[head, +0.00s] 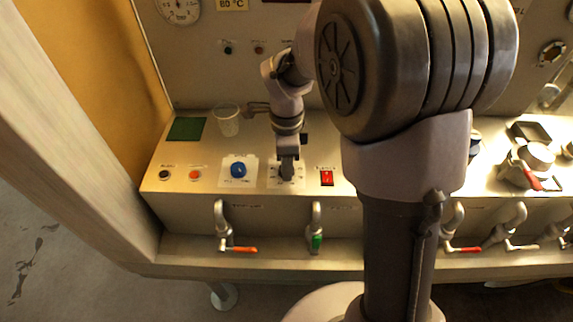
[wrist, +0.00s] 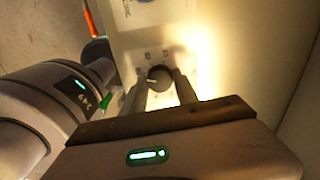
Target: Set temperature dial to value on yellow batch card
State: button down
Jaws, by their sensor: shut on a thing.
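The yellow batch card (head: 232,4) is at the top edge of the head view and reads about 80 °C. The temperature dial (wrist: 159,77) is a dark round knob with a light pointer line on a white plate in the wrist view. My gripper (wrist: 158,88) is shut on the dial, one finger on each side of it. In the head view my gripper (head: 287,170) reaches down onto the dial's plate (head: 272,183) and hides most of the dial. The scale marks around it are too small to read.
A blue knob (head: 238,170) is just left of the dial, and a red switch (head: 326,177) just right. A clear cup (head: 227,121) and green pad (head: 187,129) stand behind. Valves with orange (head: 243,249) and green (head: 316,243) handles hang along the front.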

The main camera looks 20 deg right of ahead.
jog(key=shift+m, duration=0.5)
jog(key=c, duration=0.9)
grip_release()
jog(key=shift+r, duration=0.1)
notch_tip(320, 180, up, 17)
jog(key=p, duration=0.6)
jog(key=shift+r+p, duration=0.15)
jog(key=shift+p, duration=0.25)
